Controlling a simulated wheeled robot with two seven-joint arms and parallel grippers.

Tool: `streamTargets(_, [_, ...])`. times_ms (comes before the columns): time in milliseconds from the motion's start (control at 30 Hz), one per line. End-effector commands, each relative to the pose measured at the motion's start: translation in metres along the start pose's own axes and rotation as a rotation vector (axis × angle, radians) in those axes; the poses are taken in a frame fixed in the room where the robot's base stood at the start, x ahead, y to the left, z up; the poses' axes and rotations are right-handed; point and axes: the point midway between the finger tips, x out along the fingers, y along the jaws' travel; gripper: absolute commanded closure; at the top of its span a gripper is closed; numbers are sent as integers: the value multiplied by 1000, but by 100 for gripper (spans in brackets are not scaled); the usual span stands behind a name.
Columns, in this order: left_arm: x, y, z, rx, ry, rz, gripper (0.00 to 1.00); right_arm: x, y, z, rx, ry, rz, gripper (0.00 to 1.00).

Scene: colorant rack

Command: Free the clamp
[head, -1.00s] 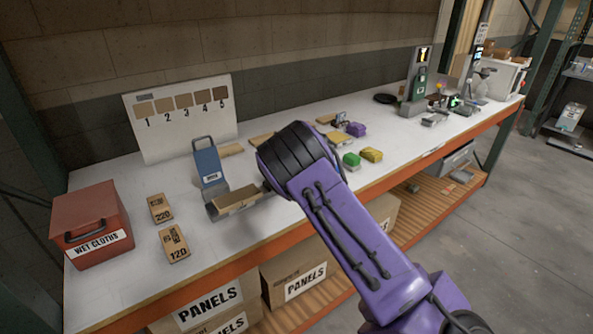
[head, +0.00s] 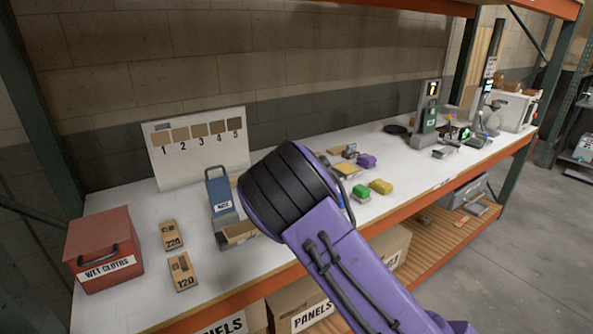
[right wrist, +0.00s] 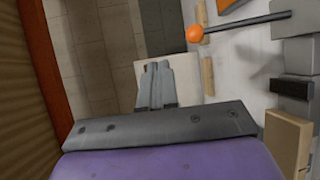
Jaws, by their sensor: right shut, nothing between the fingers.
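A blue upright block with a handle (head: 219,193) stands on the bench, with a wooden piece (head: 238,233) in the grey holder at its foot. My purple right arm covers the area just right of it and hides its gripper in the head view. In the right wrist view my right gripper (right wrist: 157,85) is shut and empty. That view shows a grey lever with an orange knob (right wrist: 194,33), running to grey metal parts (right wrist: 296,55), apparently the clamp. A wooden block (right wrist: 286,143) lies below them. The knob is apart from the fingertips. My left gripper is not in view.
A red wet-cloths box (head: 104,250) and two sanding blocks, marked 220 (head: 171,235) and 120 (head: 182,271), stand at left. A numbered sample board (head: 196,150) leans at the wall.

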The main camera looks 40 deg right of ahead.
Motion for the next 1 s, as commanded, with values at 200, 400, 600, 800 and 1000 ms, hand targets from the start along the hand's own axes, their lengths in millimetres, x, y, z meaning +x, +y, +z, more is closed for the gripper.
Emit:
streamTargets(200, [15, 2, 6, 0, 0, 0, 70, -38, 16, -8, -2, 7, 4, 100])
streamTargets(400, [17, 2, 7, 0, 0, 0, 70, -50, 23, -7, -2, 5, 1, 100])
streamTargets(600, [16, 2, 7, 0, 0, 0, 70, -50, 23, -5, -1, 3, 0, 100])
streamTargets(800, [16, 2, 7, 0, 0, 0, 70, -50, 23, -5, -1, 3, 0, 100])
streamTargets(1000, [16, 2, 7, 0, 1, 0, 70, -50, 23, -5, -1, 3, 0, 100])
